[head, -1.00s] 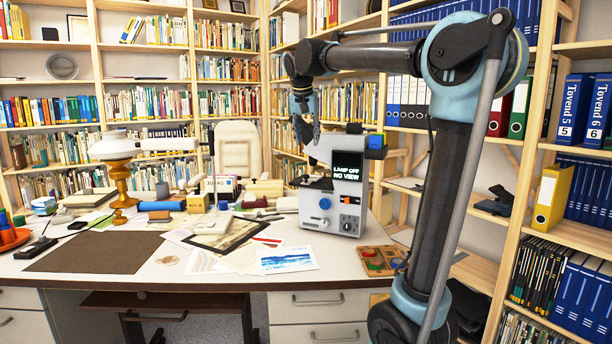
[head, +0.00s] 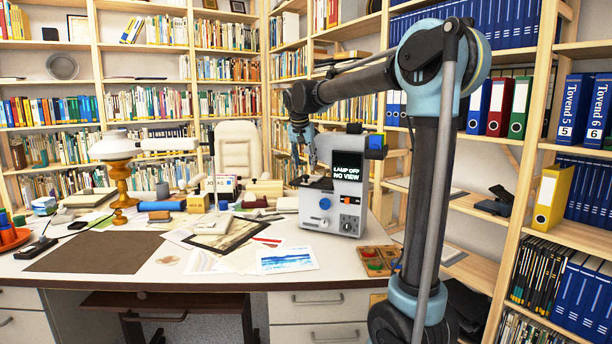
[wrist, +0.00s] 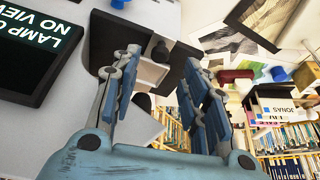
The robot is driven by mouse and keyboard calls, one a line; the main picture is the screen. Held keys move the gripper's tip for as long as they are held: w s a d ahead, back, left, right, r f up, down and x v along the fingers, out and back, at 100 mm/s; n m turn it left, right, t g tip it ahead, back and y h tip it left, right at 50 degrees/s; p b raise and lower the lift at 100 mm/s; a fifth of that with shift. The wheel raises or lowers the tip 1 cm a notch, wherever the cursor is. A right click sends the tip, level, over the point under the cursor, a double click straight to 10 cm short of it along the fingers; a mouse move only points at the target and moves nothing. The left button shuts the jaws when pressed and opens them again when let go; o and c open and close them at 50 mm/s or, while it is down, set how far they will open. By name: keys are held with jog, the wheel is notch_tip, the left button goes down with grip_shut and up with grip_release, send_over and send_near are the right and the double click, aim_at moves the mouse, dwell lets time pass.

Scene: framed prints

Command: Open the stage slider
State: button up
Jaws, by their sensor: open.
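The grey-white viewer box (head: 332,222) stands on the desk. Its screen (head: 348,166) reads "LAMP OFF NO VIEW" and also shows in the wrist view (wrist: 40,40). A blue knob (head: 325,203) is on its front. The dark stage area (head: 312,182) is at the box's left. In the wrist view a recess with a pale floor (wrist: 150,72) and a dark knob (wrist: 160,49) lie between and beyond my fingers; I cannot tell which part is the slider. My gripper (head: 303,157) is open and empty above the stage, also in the wrist view (wrist: 160,60); contact is not visible.
A wooden tray (head: 378,262) with coloured discs sits right of the box. Prints (head: 287,259) and papers lie to its left. Bookshelves surround the desk.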

aim_at(306, 176)
jog(key=shift+x, duration=2.6)
grip_shut()
